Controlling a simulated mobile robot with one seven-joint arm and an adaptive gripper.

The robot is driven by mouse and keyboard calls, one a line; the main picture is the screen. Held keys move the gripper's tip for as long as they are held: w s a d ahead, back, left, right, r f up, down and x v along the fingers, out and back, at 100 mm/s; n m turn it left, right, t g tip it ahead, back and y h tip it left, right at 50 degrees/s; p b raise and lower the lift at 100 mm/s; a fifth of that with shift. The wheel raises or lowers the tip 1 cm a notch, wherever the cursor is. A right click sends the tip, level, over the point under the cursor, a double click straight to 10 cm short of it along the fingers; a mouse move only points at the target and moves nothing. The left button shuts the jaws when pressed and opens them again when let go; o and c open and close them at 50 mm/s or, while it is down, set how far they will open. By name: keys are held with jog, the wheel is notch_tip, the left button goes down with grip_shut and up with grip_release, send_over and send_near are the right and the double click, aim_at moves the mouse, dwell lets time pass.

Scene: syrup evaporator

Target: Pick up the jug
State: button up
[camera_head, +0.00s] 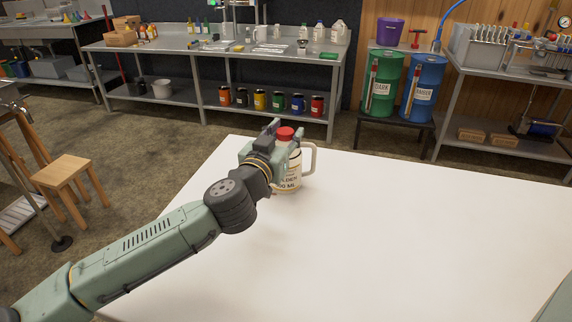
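The jug (291,178) stands upright on the white tabletop (400,225), near its far left edge. It is pale, with a red cap, dark printing on its front and a light handle on its right side. My gripper (274,144) is at the upper left part of the jug, around the height of the cap and shoulder. It overlaps the jug in this view and hides part of its left side. Whether the fingers touch the jug, and how far apart they are, is not clear.
The tabletop is otherwise clear. Behind it is a metal workbench (205,45) with bottles above and several coloured cans below. A green drum (383,88) and a blue drum (423,88) stand on a low stand at the back. A wooden stool (62,171) is at left.

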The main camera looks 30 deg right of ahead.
grip_shut()
dwell(0.3)
jog(key=shift+r, duration=0.1)
